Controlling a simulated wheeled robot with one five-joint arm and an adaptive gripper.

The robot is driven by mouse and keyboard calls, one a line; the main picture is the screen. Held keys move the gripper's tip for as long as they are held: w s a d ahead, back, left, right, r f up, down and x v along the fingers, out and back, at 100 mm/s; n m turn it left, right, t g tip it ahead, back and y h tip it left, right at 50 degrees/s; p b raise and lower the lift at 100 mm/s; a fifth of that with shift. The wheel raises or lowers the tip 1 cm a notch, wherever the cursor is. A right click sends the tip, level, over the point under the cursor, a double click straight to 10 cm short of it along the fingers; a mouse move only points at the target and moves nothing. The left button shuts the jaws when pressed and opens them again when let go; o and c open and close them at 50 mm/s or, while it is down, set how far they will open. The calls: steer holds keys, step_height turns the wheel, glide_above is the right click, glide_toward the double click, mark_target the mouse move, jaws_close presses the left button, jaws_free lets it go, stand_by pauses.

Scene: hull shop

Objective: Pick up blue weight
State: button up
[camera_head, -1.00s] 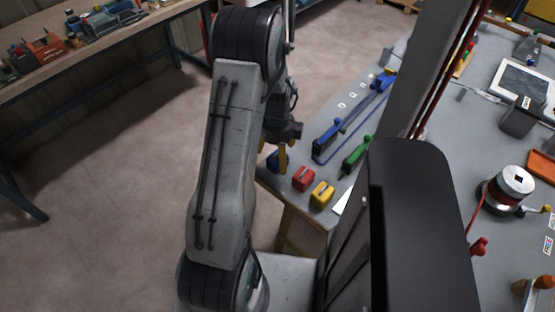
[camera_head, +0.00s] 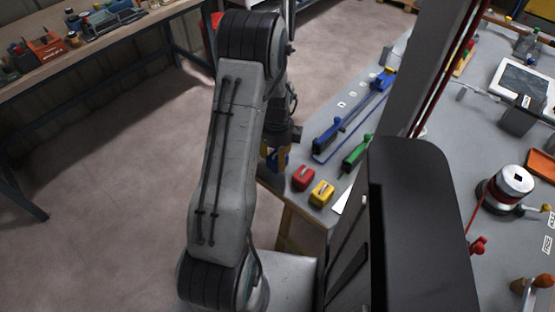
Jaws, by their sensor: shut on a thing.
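The blue weight (camera_head: 278,160) shows as a small blue block at the left corner of the grey bench, partly hidden by my arm and gripper fingers. My gripper (camera_head: 274,154), with yellowish fingers, points down and is shut on the blue weight. Whether the weight still touches the bench top cannot be told from this view. The gripper's near side is partly covered by my arm link.
A red weight (camera_head: 303,179) and a yellow weight (camera_head: 321,193) stand just right of the gripper. A blue tool (camera_head: 328,138) and a green tool (camera_head: 357,152) lie farther along the grey bench (camera_head: 318,162). Open floor lies to the left.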

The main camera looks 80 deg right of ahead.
steer(key=c, duration=0.5)
steer(key=shift+r, duration=0.1)
